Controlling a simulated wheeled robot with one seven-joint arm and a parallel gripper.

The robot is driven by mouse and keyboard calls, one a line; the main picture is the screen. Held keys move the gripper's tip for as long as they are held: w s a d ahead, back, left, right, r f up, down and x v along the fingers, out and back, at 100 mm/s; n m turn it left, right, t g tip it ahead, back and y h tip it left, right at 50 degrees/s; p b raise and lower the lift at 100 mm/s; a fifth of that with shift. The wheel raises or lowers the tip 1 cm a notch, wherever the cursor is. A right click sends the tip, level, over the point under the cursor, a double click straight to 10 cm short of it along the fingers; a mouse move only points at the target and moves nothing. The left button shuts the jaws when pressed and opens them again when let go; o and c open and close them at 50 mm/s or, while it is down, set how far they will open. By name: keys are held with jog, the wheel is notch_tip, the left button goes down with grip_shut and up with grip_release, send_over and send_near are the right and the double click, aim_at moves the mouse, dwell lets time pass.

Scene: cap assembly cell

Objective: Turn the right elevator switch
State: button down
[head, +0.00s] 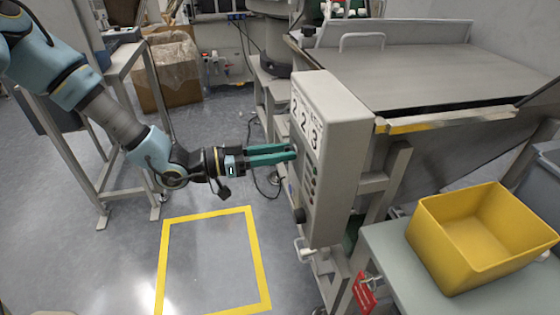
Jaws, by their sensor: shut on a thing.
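A pale grey control box (340,120) with the digits 2 2 3 stands in the middle of the head view, its front turned to the left. A column of dark round controls (311,180) runs down its front. A larger dark knob (299,214) sits near the bottom. My gripper (293,152) reaches in level from the left, its green fingers touching the upper part of the front. It is shut on an elevator switch there, which the fingertips hide. I cannot tell which way the switch is turned.
A yellow bin (485,235) stands on a grey-green table at the lower right. A large metal hopper (440,75) is behind the box. A cardboard box (170,75) and a metal stand are at the left. The yellow-taped floor square (164,262) is clear.

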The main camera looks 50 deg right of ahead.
jog(key=shift+s+a+f+m+b, duration=0.1)
jog(key=shift+f+m+b, duration=0.05)
jog(key=shift+m+b, duration=4.85)
jog(key=shift+m, duration=0.3)
jog(key=c, duration=0.5)
grip_release()
jog(key=shift+c, duration=0.2)
jog(key=v, duration=1)
jog(key=shift+w+a, duration=0.2)
jog(key=shift+a, duration=0.15)
